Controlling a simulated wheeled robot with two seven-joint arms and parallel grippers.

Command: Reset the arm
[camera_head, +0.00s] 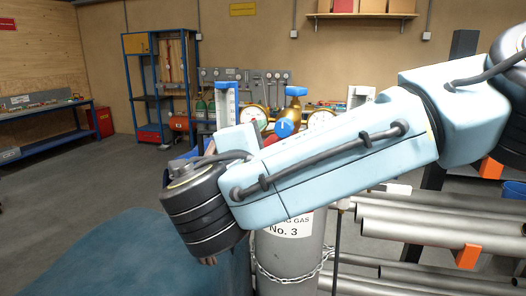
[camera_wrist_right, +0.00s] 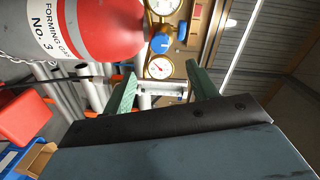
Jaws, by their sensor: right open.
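My right arm (camera_head: 330,160) reaches across the head view from the right. Its dark wrist joint (camera_head: 205,210) is in front of and left of the gas cylinder (camera_head: 290,260), and the gripper is mostly hidden below it. In the right wrist view my right gripper (camera_wrist_right: 160,88) shows two green fingers, spread apart. A pale metal part shows between them, but I cannot tell its distance; no grip on it is visible. The cylinder's red shoulder (camera_wrist_right: 100,25) and its "Forming Gas No. 3" label fill the upper left there. My left gripper is not in view.
A regulator with gauges and a blue knob (camera_head: 283,129) tops the cylinder, close behind my arm. A chain (camera_head: 290,278) goes around the cylinder. Metal pipes (camera_head: 440,232) lie on a rack at right. The floor (camera_head: 100,190) at left is largely open, before a blue workbench (camera_head: 45,145).

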